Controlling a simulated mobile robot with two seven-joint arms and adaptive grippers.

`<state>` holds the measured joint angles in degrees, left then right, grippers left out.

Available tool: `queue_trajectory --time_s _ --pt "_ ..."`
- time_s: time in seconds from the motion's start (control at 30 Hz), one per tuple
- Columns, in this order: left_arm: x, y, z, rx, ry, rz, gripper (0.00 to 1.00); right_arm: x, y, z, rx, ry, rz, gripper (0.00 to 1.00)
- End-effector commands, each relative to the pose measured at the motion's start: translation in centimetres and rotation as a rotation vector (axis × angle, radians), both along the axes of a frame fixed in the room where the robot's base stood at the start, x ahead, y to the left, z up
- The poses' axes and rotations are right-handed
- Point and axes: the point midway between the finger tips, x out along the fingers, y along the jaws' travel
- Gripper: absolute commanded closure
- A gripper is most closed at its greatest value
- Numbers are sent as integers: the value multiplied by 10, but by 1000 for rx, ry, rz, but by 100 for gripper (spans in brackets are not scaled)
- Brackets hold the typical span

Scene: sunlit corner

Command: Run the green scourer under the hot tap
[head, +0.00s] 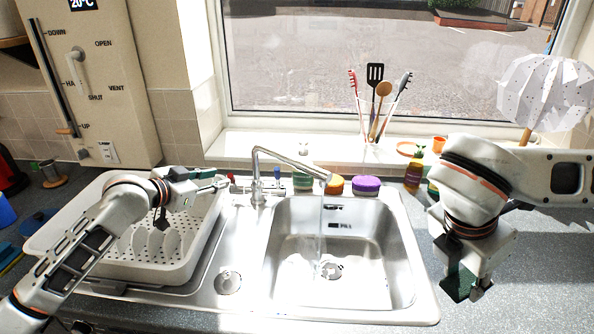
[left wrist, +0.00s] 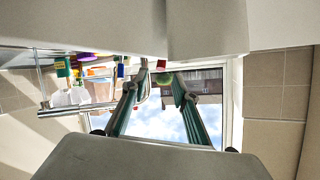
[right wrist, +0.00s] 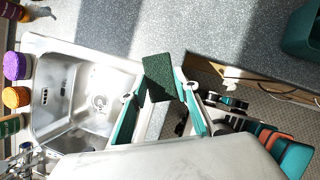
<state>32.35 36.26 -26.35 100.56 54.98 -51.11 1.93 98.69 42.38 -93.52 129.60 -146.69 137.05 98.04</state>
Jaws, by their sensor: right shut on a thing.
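The dark green scourer (right wrist: 159,78) is held between the fingertips of my right gripper (right wrist: 160,92). In the head view, the scourer (head: 457,284) is above the worktop just right of the sink (head: 410,270). The chrome tap (head: 290,158) stands behind the sink, its spout over the bowl, and a thin stream of water (head: 321,225) falls from it. The tap has a red-marked handle (head: 231,178) on the left and a blue-marked handle (head: 277,173) on the right. My left gripper (head: 222,184) is close to the red handle; its fingers stand apart in the left wrist view (left wrist: 157,82).
A white dish rack (head: 70,255) stands on the drainer beneath my left arm. Orange (head: 334,185) and purple (head: 366,186) sponges and a bottle (head: 414,172) line the back of the sink. Utensils (head: 378,100) stand on the sill. Worktop right of my right gripper is clear.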

Motion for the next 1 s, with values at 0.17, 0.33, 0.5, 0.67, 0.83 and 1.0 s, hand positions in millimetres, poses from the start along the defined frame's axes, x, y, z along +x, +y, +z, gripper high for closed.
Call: queue_trajectory --time_s 0.17,0.33,0.5,0.67,0.83,1.0 --pt "29 -13 -11 -2 0 1 71 0 0 2 0 0 0 87" --pt "47 -22 -20 -1 0 1 71 0 0 3 0 1 0 87" --pt "56 -26 -24 0 0 0 71 0 0 3 0 1 0 87" --pt "58 -27 -25 2 -1 0 71 0 0 3 0 1 0 87" --pt "58 -27 -25 2 -1 0 74 0 0 3 0 1 0 87" --pt "58 -27 -25 1 -1 1 100 0 0 3 0 1 0 87"
